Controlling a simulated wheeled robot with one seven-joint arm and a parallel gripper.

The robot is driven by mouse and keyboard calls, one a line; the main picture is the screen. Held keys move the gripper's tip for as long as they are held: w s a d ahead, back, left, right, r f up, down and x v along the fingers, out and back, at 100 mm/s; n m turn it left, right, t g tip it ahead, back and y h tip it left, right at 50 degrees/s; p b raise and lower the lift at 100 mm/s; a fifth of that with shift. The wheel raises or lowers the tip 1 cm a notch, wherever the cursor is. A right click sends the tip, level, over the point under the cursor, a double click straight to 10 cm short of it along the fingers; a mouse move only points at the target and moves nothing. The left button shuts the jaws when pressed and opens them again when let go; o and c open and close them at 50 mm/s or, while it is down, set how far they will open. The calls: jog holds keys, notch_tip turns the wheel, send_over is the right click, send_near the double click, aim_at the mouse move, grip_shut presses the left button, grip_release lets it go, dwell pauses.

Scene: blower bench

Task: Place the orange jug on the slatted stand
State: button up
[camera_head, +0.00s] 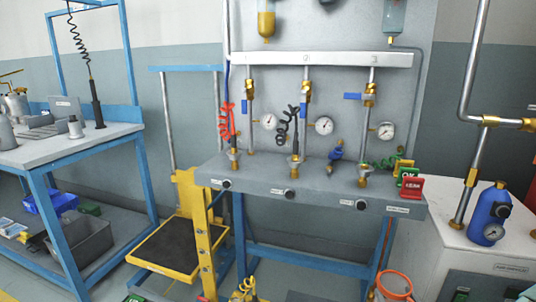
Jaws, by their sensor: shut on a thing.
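A round orange rim (394,285) shows at the bottom edge, below the right end of the grey bench. It looks like the top of an open container, and its lower part is cut off. I cannot tell whether it is the orange jug. I see nothing that I can clearly name as the slatted stand. My gripper is not in view, so what it holds is hidden from me.
A grey bench (330,192) with gauges, valves and coiled hoses stands in the middle. A yellow lift trolley (204,250) with a black platform stands left of it. A blue-framed workbench (60,155) is at left. A blue bottle (484,215) stands on a white cabinet (450,240) at right.

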jog(key=s+r+p, duration=0.2)
jog(key=r+p, duration=0.8)
jog(key=s+r+p, duration=0.3)
jog(key=r+p, duration=0.7)
jog(key=shift+s+r+p, duration=0.25)
jog(key=shift+s+p, duration=0.05)
jog(key=shift+p, duration=0.05)
jog(key=shift+w+a+r, duration=0.1)
jog(key=shift+a+r, duration=0.05)
jog(key=shift+r, duration=0.1)
jog(key=shift+a, duration=0.1)
jog(key=shift+d, duration=0.25)
